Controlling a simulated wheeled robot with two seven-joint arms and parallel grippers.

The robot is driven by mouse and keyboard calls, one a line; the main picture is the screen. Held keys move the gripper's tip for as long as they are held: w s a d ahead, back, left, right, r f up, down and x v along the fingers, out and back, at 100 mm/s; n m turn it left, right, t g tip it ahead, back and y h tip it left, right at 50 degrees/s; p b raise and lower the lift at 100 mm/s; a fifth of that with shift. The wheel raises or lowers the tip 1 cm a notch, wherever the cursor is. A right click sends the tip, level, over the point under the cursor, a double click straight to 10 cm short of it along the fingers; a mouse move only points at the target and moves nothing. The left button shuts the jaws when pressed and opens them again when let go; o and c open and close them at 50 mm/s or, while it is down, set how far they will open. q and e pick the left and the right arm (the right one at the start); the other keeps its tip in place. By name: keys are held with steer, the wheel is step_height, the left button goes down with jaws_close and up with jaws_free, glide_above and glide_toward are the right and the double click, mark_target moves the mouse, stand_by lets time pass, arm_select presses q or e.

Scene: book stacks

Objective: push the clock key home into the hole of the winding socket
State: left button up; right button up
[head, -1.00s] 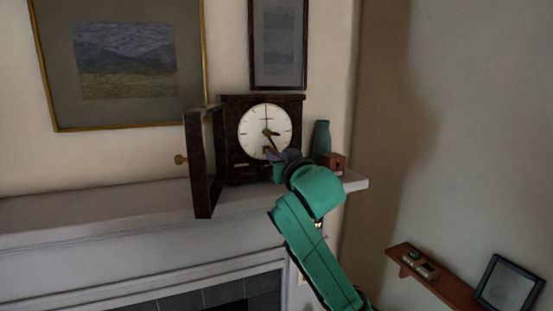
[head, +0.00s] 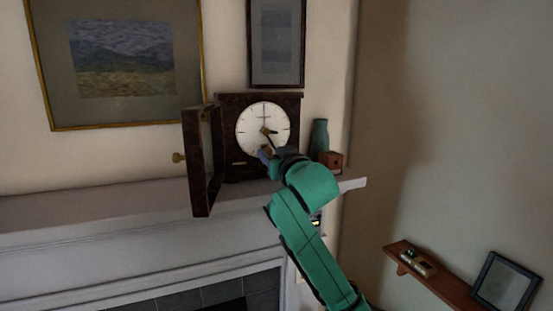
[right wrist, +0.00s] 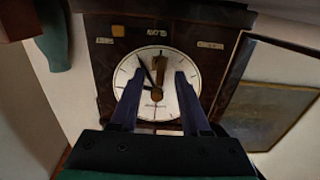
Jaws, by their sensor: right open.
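The mantel clock (head: 247,112) has a white dial (head: 252,118), and its door (head: 200,165) stands open to the left. A brass clock key (right wrist: 156,66) shows against the dial in the upside-down right wrist view, on the dial's lower part. The winding socket is hidden behind it, so I cannot tell how deep the key sits. My right gripper (right wrist: 159,82) is open, with one finger on each side of the key and visible gaps between. In the head view my right gripper (head: 265,155) is at the lower dial. My left gripper is not in view.
A teal vase (head: 320,137) and a small brown wooden box (head: 331,160) stand right of the clock on the white mantel (head: 120,202). Framed pictures hang behind. A wooden shelf (head: 445,283) with a frame (head: 505,282) is at lower right.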

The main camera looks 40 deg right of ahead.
steer(key=b+v, duration=0.8)
steer(key=v, duration=0.6)
steer(key=shift+s+a, duration=0.1)
steer(key=shift+s, duration=0.15)
steer(key=shift+w, duration=0.15)
